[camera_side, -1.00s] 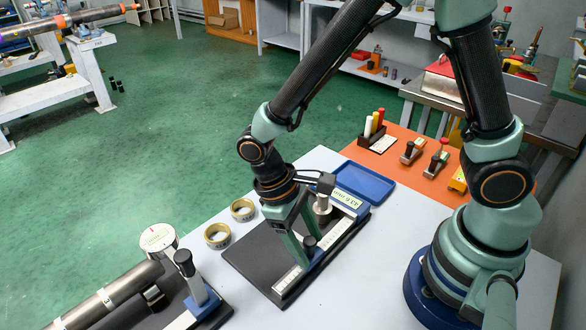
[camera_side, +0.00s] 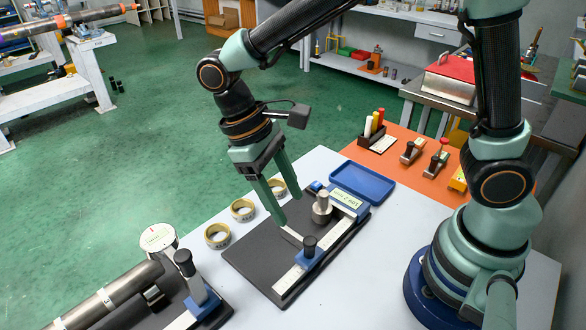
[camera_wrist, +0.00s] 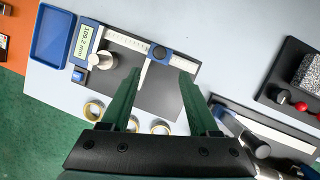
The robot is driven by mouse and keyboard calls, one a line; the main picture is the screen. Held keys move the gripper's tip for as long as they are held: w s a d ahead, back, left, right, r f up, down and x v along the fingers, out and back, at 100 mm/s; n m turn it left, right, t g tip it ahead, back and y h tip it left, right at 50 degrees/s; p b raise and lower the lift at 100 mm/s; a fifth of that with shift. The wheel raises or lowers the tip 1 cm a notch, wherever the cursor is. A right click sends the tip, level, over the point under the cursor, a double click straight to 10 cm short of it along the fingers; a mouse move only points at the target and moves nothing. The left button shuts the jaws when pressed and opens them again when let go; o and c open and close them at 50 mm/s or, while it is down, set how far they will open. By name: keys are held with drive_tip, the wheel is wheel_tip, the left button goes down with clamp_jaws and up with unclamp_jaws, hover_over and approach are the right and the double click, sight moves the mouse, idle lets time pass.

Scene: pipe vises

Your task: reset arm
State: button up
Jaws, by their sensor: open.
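My gripper (camera_side: 286,207) is raised above the black board (camera_side: 250,262), with its two green fingers apart and nothing between them. In the wrist view, the open fingers (camera_wrist: 160,76) point toward the measuring device. That device has a pale scale (camera_side: 335,238), a blue slider with a black knob (camera_side: 309,247) and a blue display block (camera_side: 346,203) with a small lit readout. A steel cylinder with a knob (camera_side: 322,208) stands beside the display. The fingers appear clear of the slider, though one overlaps the board in the side view.
Several tape rings (camera_side: 217,236) sit left of the board. A blue tray (camera_side: 362,183) lies behind it. Small tools stand on an orange mat (camera_side: 410,175).

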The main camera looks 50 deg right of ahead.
drive_tip(key=shift+w+a+r, duration=0.1)
drive_tip(key=shift+w+r, duration=0.05)
drive_tip(key=shift+r, duration=0.45)
drive_tip(key=d+r+m+t+y, duration=0.1)
drive_tip(key=d+r+t, duration=0.3)
drive_tip(key=d, duration=0.3)
drive_tip(key=d+r+m+t+y, duration=0.1)
drive_tip(key=d+r+t, duration=0.3)
drive_tip(key=d, duration=0.4)
drive_tip(key=shift+w+d+m+t, duration=0.2)
drive_tip(key=shift+w+m+t, duration=0.05)
drive_tip(key=shift+m+t, duration=0.4)
